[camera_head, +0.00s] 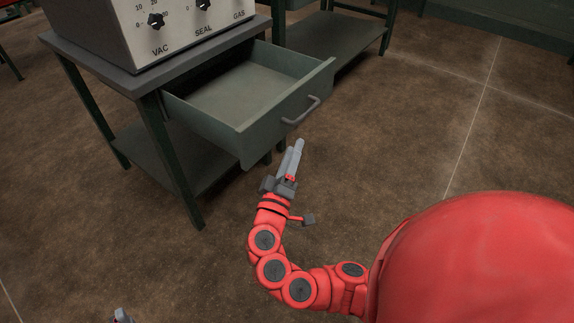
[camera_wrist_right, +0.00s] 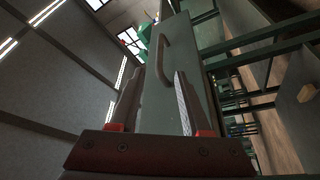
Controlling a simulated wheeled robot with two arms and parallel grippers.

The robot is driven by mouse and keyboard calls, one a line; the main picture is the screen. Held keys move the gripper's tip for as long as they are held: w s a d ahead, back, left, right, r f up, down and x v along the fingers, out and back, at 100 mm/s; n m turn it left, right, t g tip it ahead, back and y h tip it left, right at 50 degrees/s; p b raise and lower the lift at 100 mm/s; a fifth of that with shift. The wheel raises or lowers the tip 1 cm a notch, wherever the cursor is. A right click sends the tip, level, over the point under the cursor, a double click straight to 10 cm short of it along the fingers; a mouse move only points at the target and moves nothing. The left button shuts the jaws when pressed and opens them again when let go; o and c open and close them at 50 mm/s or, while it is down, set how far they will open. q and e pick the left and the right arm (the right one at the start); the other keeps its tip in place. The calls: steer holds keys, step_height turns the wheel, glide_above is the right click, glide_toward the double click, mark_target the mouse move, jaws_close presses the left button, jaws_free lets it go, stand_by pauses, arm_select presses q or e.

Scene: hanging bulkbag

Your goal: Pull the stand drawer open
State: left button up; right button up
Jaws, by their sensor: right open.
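The grey-green stand drawer (camera_head: 245,95) is pulled well out of the stand (camera_head: 150,100), and its inside looks empty. Its bar handle (camera_head: 301,110) is on the front panel and also shows in the right wrist view (camera_wrist_right: 165,60). My right gripper (camera_head: 297,148) is just in front of and below the handle, apart from it. In the right wrist view its two fingers (camera_wrist_right: 155,95) are spread with nothing between them, pointing toward the drawer front. A small grey tip at the bottom left of the head view is probably my left gripper (camera_head: 122,315); its jaws cannot be made out.
A sealing machine (camera_head: 165,25) with knobs marked VAC, SEAL and GAS sits on the stand top. The stand has a lower shelf (camera_head: 150,150). Another dark green table (camera_head: 335,35) stands behind. The brown floor (camera_head: 400,130) to the right is clear.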

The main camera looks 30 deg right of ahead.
steer(key=shift+v, duration=2.35)
